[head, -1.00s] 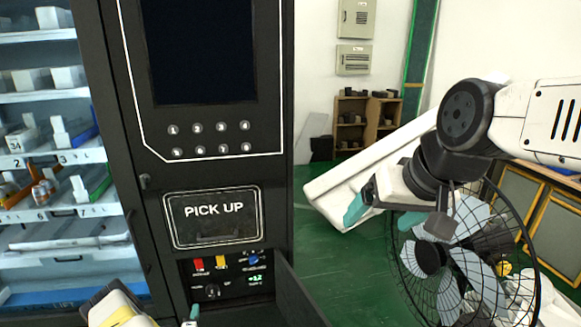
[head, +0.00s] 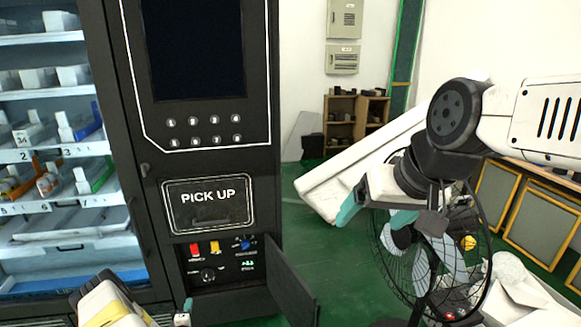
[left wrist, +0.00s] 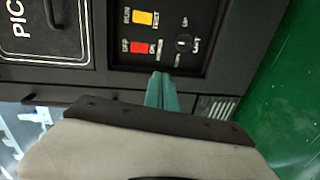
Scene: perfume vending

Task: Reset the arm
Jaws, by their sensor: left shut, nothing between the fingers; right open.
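My left gripper (head: 187,308) is at the bottom of the head view, mostly cut off by the frame edge. In the left wrist view its teal fingers (left wrist: 163,92) are shut together and empty, in front of the control panel (left wrist: 160,40) with its yellow and red switches. The fingers look close to the panel's lower edge; whether they touch it I cannot tell. My right gripper (head: 374,214) is open and empty on the right, its teal fingertips apart in front of the fan. The black vending machine (head: 205,160) stands at the left, with its PICK UP flap (head: 210,203) closed.
The small panel door (head: 291,287) hangs open beside the switches (head: 214,248). A caged fan (head: 425,265) stands behind my right gripper. Green floor (head: 315,250) is clear between the machine and fan.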

